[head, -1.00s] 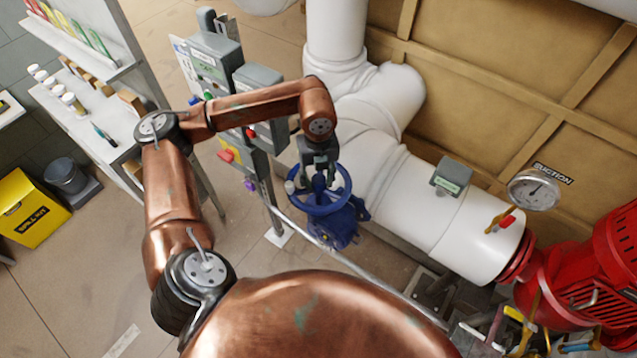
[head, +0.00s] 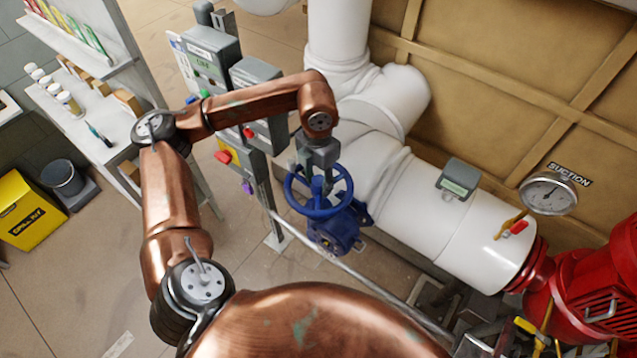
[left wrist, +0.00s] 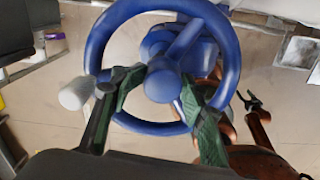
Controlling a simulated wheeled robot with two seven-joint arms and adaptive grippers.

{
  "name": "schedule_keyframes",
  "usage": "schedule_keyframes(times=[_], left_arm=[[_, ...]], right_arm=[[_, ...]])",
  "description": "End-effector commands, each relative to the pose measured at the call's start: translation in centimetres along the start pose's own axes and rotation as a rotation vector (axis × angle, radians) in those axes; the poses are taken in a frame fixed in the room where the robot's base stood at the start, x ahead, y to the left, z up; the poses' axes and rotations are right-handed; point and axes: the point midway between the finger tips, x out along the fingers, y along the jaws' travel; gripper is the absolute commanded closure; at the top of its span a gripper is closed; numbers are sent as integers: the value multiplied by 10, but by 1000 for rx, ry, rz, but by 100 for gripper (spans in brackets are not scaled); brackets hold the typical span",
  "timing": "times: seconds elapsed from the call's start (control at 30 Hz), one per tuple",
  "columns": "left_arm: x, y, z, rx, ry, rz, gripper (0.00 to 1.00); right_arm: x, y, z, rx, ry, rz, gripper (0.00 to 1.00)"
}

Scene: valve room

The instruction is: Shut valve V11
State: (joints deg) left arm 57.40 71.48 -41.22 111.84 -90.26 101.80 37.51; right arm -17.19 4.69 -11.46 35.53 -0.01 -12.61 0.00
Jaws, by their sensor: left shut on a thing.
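The blue handwheel (head: 330,210) sits on a blue valve body (head: 338,235) beside the white pipe. No V11 tag is legible on it. My left gripper (head: 316,180) is over the wheel from above. In the left wrist view, the handwheel (left wrist: 232,60) fills the upper middle, and the fingers of my left gripper (left wrist: 160,95) reach inside the rim on both sides of the hub, shut on the wheel. A pale knob (left wrist: 76,93) is at the rim's left. A copper arm with a small dark gripper (left wrist: 252,103) shows at right; its finger state is unclear.
Control boxes (head: 212,60) on a post stand left of the valve. A thin grey rail (head: 325,255) runs in front of it. The thick white pipe (head: 410,200) and red pump (head: 590,290) lie to the right. Open floor (head: 90,290) is at left.

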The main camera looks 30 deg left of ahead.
Motion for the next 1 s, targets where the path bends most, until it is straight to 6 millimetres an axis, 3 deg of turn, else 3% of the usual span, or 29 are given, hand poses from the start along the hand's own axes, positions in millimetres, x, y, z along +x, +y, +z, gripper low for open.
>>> schedule_keyframes(times=[0.03,0.3,0.57,1.0], left_arm=[[11,-5,-2,78,9,-11,89],[11,-5,-2,462,10,-15,88],[9,-6,-3,625,8,-18,88],[11,-6,-4,1215,7,-22,88]], right_arm=[[8,0,2,0,-3,0,51],[25,-1,7,0,-9,-1,51],[31,-2,9,0,-12,-2,51],[58,-7,18,1,-23,-7,51]])
